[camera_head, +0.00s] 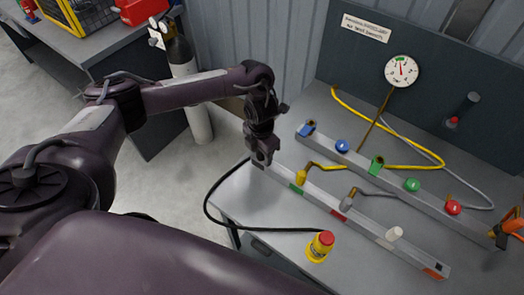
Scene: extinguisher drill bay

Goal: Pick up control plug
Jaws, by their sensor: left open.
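My left gripper (262,157) is open and points down over the left end of the front rail (323,199) on the grey bench. It looks empty, just left of a yellow plug (301,177) with a yellow hose. No label shows which one is the control plug. The gripper is apart from the yellow plug. My right gripper is not in view.
A yellow box with a red button (320,246) and black cable stands at the bench's front. The back rail (395,175) carries blue, green and red fittings. A gauge (402,71) stands behind. A gas cylinder (188,85) stands left of the bench.

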